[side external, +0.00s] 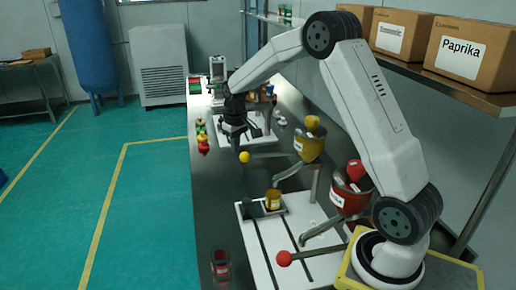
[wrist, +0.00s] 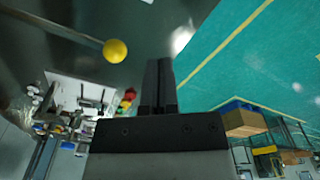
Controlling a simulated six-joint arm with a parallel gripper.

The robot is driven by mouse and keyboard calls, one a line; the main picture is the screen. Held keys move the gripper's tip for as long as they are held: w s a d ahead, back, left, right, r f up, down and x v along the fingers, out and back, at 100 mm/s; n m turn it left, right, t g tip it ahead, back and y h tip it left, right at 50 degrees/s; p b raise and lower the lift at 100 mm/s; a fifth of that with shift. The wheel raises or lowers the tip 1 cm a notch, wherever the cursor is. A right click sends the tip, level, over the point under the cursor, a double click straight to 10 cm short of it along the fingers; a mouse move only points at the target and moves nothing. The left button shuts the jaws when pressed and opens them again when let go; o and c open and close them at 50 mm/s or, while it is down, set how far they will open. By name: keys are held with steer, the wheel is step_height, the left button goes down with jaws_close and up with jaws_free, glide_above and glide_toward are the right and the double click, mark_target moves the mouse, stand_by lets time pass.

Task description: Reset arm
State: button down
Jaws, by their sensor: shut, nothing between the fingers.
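My gripper (side external: 237,148) hangs over the dark bench at mid-length, with its fingers pointing down. In the wrist view its two black fingers (wrist: 158,80) lie together, with nothing between them. A lever with a yellow ball knob (side external: 244,157) is close to the fingertips in the side view. In the wrist view the yellow knob (wrist: 115,51) is left of the fingers, apart from them. The arm bends up and over from its base at the bench's near right end.
A yellow hopper (side external: 309,150) and a red hopper (side external: 349,196) stand right of the gripper. A yellow cup (side external: 273,200) sits on the white sieve base. A red-knobbed lever (side external: 284,258) and a red container (side external: 220,266) are nearer. Shelf boxes (side external: 470,52) are at the right.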

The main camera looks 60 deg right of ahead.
steer(key=s+a+f+n+t, duration=0.2)
steer(key=s+a, duration=1.5)
steer(key=s, duration=0.2)
steer(key=shift+s+a+f, duration=0.15)
steer(key=shift+s+a, duration=0.1)
steer(key=shift+a, duration=0.05)
